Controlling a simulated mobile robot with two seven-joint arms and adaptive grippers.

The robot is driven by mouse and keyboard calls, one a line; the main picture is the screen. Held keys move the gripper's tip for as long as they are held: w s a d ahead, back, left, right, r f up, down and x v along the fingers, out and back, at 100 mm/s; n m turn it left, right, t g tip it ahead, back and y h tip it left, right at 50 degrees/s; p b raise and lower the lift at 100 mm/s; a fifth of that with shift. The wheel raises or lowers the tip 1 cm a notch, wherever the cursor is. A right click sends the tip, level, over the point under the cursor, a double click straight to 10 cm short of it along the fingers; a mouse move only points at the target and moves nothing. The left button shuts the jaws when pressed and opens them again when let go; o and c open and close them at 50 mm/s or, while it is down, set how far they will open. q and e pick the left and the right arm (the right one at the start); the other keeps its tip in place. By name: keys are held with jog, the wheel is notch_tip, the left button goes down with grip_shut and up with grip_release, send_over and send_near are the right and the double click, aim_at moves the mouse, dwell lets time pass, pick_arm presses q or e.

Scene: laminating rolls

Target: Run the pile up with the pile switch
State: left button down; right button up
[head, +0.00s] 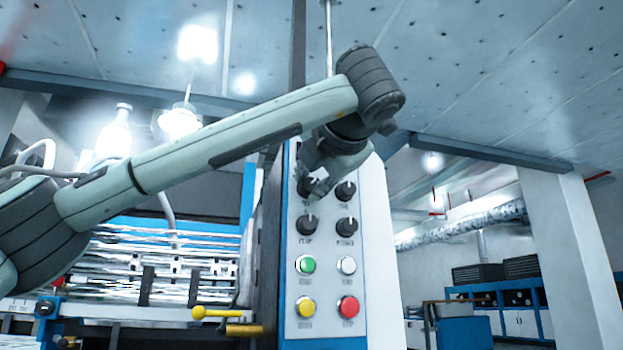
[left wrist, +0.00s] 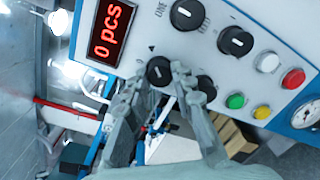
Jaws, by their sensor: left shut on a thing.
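The control panel (head: 326,250) is a tall light face with black rotary knobs above coloured buttons. My left gripper (head: 318,188) comes in from the left, at the panel's upper left knob. In the left wrist view its fingers (left wrist: 155,80) are closed about that black knob (left wrist: 160,72), one on each side. The knob's label is too small or hidden to read, so I cannot tell by name which is the pile switch. The lower left knob (head: 307,225) and upper right knob (head: 345,191) are free. My right gripper is not in view.
Below the knobs are green (head: 306,264), white (head: 346,265), yellow (head: 306,307) and red (head: 347,307) buttons. A display (left wrist: 107,30) reads 0 pcs. A round gauge (left wrist: 306,115) is beyond the buttons. Machine rollers (head: 165,265) lie left of the panel.

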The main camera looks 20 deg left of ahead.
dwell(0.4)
pick_arm(q)
jog(key=c, duration=1.4)
grip_release()
jog(key=shift+c, duration=0.2)
jog(key=shift+o, duration=0.9)
jog(key=v, duration=1.2)
